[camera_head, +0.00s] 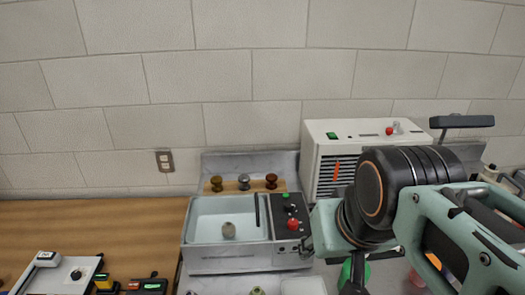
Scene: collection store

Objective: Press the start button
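A dark control panel (296,230) forms the right side of a metal basin unit in the head view. It carries a small green button (286,196), a red button (293,224) and other small controls; no label is readable, so I cannot tell which is the start button. My arm crosses the right side of the view, close to the panel's right edge. My gripper (355,277) seems to be the dark part below the arm at the bottom edge, right of and below the panel. It is largely hidden, and its fingers are not clear.
The basin (205,233) holds a roundish brown object (228,230). Several knobs stand on a wooden strip behind it. A white vented box (320,160) with a green switch stands behind my arm. A wooden counter (90,222) at left has free room, with small devices in front.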

